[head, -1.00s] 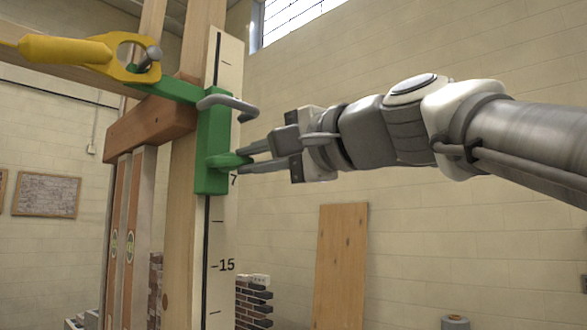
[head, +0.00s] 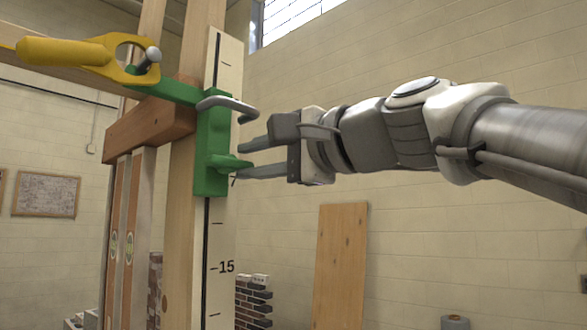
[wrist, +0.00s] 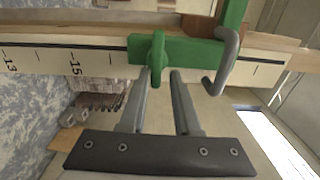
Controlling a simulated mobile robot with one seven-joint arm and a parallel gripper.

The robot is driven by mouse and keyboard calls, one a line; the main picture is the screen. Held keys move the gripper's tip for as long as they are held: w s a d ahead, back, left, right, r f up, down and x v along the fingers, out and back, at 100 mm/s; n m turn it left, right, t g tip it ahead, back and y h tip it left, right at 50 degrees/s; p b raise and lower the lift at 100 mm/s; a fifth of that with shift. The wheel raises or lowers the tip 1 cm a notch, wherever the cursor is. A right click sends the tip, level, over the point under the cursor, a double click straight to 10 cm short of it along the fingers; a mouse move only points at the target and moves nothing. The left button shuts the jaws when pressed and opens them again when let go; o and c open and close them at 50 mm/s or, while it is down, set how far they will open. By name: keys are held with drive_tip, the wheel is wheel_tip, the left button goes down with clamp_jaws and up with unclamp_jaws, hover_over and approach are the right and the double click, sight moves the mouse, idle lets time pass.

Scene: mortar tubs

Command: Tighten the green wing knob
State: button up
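The green wing knob (head: 232,162) sticks out to the right from the green clamp body (head: 211,140) on the upright scale board. In the wrist view the knob (wrist: 158,50) is a flat green wing on the side facing me. My gripper (head: 242,162) is level with the knob, with its fingers apart, one above and one below the wing tip. In the wrist view my gripper (wrist: 160,76) has a gap between its fingers, and the knob is at their tips, nearer the left finger. Whether a finger touches it I cannot tell.
A grey bent rod (head: 228,106) juts from the clamp just above my fingers. The white scale board (head: 226,230) runs down the wooden post (head: 184,230). A yellow-handled tool (head: 65,52) is at upper left.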

drive_tip(key=shift+o, duration=0.8)
drive_tip(key=shift+s+a, duration=0.1)
drive_tip(key=shift+s, duration=0.1)
drive_tip(key=shift+f, duration=0.1)
drive_tip(key=b+v, duration=0.3)
drive_tip(key=v, duration=1.4)
drive_tip(key=shift+d+r, duration=0.2)
drive_tip(key=shift+d, duration=0.05)
